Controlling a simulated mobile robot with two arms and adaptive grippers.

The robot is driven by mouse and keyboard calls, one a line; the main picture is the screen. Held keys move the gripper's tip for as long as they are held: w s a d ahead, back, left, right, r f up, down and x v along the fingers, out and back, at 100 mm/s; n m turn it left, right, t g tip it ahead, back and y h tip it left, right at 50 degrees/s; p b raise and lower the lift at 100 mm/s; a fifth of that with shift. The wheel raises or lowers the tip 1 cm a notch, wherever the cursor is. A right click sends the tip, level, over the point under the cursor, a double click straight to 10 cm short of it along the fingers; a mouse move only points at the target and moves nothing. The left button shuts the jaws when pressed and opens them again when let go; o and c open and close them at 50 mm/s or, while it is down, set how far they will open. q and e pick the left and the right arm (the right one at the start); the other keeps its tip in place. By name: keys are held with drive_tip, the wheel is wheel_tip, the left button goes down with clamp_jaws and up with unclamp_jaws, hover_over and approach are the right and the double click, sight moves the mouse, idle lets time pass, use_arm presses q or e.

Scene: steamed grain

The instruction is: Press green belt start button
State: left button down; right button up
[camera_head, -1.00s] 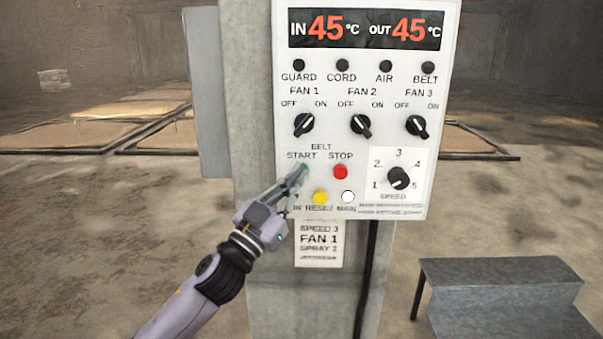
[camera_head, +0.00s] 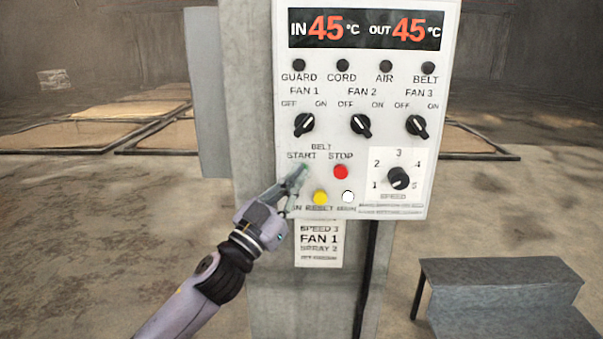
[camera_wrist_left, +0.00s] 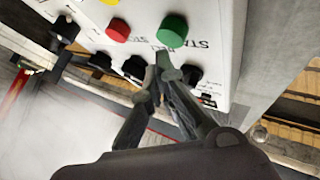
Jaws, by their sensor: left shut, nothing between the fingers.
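The green belt start button (camera_wrist_left: 173,31) shows clearly in the left wrist view, standing out from the white control panel (camera_wrist_left: 140,14). In the head view only a bit of green shows under the START label, mostly hidden by my fingers. My left gripper (camera_head: 300,174) is shut and empty, with its tips right at the START button in the head view. In the left wrist view the shut fingertips (camera_wrist_left: 160,70) show just beside the green button. I cannot tell whether they touch it. My right gripper is not in view.
The red STOP button (camera_head: 340,172) is close to the right of my fingertips. The yellow reset button (camera_head: 320,197) and a white button (camera_head: 348,197) sit below. Three fan knobs (camera_head: 361,125) are above, a speed knob (camera_head: 398,178) to the right. A grey step (camera_head: 500,290) stands lower right.

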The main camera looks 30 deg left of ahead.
use_arm(q)
drive_tip(key=shift+w+a, duration=0.1)
drive_tip(key=shift+w, duration=0.05)
idle(0.3)
drive_tip(key=shift+w+a, duration=0.15)
drive_tip(key=shift+w, duration=0.1)
drive_tip(key=shift+w+a, duration=0.25)
drive_tip(key=shift+w, duration=0.15)
idle(0.8)
drive_tip(key=shift+s, duration=0.1)
drive_tip(key=shift+s+d+p, duration=0.3)
drive_tip(key=shift+s+d, duration=0.15)
drive_tip(key=shift+s, duration=0.25)
drive_tip(key=s+d, duration=0.1)
drive_tip(key=s, duration=0.1)
drive_tip(key=s+d, duration=0.1)
drive_tip(key=s, duration=0.1)
drive_tip(key=shift+s+d, duration=0.1)
drive_tip(key=shift+d, duration=0.2)
